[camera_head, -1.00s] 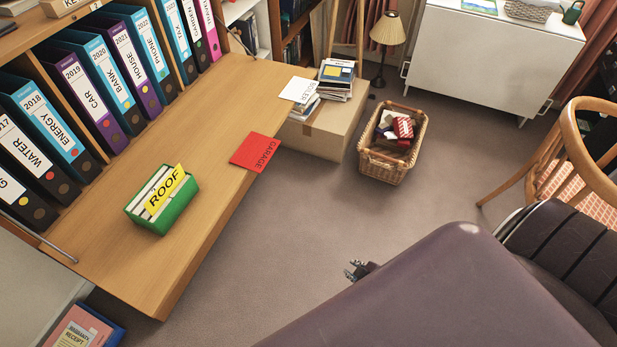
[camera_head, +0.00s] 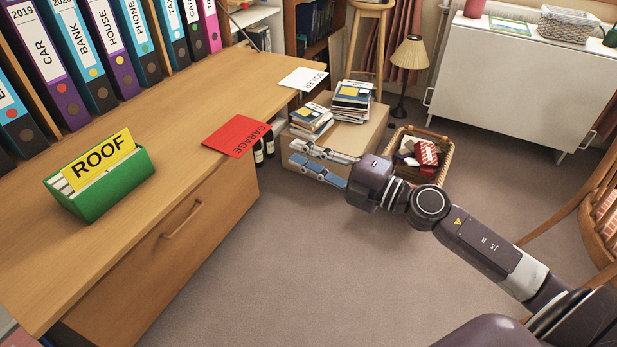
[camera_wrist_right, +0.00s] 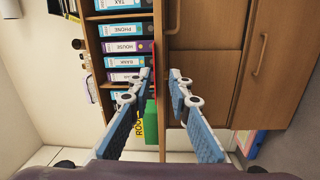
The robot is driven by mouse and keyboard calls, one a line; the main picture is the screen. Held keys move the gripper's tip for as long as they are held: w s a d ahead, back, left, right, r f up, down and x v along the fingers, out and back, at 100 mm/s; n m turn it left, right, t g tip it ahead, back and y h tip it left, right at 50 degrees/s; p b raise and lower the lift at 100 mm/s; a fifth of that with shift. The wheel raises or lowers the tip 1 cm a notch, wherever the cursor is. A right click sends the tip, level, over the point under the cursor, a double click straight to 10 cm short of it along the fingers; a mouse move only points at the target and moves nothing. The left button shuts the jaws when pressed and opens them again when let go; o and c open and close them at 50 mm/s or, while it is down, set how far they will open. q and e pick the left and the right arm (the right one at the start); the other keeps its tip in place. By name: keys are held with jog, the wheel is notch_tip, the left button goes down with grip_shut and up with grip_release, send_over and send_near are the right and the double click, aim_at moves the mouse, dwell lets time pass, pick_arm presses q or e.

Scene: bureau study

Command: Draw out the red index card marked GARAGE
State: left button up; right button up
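The red card marked GARAGE (camera_head: 236,136) lies flat on the wooden desk top, with its right part over the front edge. It shows almost edge-on in the right wrist view (camera_wrist_right: 153,62). My right gripper (camera_head: 293,153) is in front of the desk, to the right of the card and apart from it. Its two blue-padded fingers are spread and empty and point toward the desk; they also show in the right wrist view (camera_wrist_right: 157,76). My left gripper is not in view.
A green card box (camera_head: 110,190) with a yellow ROOF card (camera_head: 103,160) stands on the desk (camera_head: 175,115). A white BOILER card (camera_head: 303,79) lies at the desk's far end. Ring binders (camera_head: 100,45) line the back. Beyond my gripper are a cardboard box (camera_head: 350,135) and a wicker basket (camera_head: 440,165).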

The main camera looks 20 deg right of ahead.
jog(key=s+a+n+y, duration=0.1)
jog(key=a+n, duration=0.1)
jog(key=p, duration=0.3)
send_near(238, 135)
jog(key=w, duration=0.1)
pick_arm(q)
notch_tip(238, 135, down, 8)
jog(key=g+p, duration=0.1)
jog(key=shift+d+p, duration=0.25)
jog(key=shift+p, duration=0.1)
pick_arm(e)
jog(key=shift+w+a+r+g, duration=0.15)
jog(key=shift+w+a+g, duration=0.05)
jog(key=shift+w+a, duration=0.45)
jog(key=shift+w+a+r+g, duration=0.1)
jog(key=shift+w+a+g, duration=0.1)
jog(key=shift+w+a, duration=0.45)
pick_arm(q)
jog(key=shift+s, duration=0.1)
pick_arm(e)
jog(key=shift+w+d, duration=0.1)
jog(key=shift+d, duration=0.05)
grip_shut()
